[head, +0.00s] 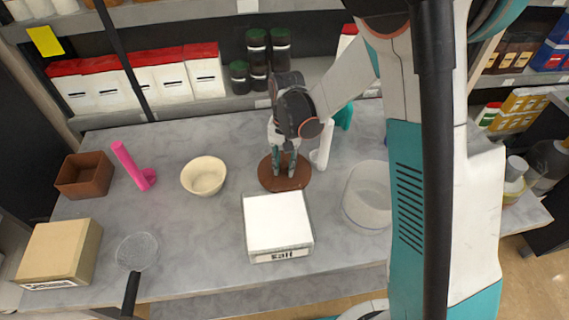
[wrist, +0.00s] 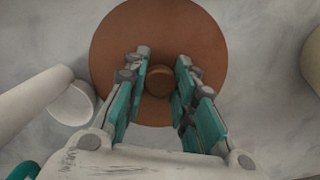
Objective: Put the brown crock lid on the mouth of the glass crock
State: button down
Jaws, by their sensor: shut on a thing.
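The brown crock lid (head: 268,182) is a flat round disc with a small knob, low over or on the grey table in the head view; I cannot tell whether it touches the table. In the wrist view the lid (wrist: 125,40) fills the top middle. My gripper (head: 284,171) points down over it, and its two teal fingers (wrist: 158,78) are shut on the lid's knob (wrist: 158,84). The glass crock (head: 367,198) is a clear, wide vessel standing upright to the right of the lid, its mouth uncovered. My arm stands close to its right side.
A white cylinder (head: 322,150) is close to the lid's right. A white-topped salt box (head: 277,222) stands in front of it. A cream bowl (head: 204,176), pink object (head: 133,165), brown box (head: 85,175), tan box (head: 60,252) and strainer (head: 138,251) are left. Shelves line the back.

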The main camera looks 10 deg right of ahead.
jog(key=shift+f, duration=0.1)
jog(key=c, duration=1.3)
grip_release()
jog(key=r+p, duration=0.1)
jog(key=r, duration=0.3)
jog(key=w+r+p, duration=0.1)
jog(key=r, duration=0.3)
jog(key=r+p, duration=0.1)
jog(key=r, duration=0.3)
jog(key=shift+w+d+r, duration=0.2)
jog(key=shift+d, duration=0.05)
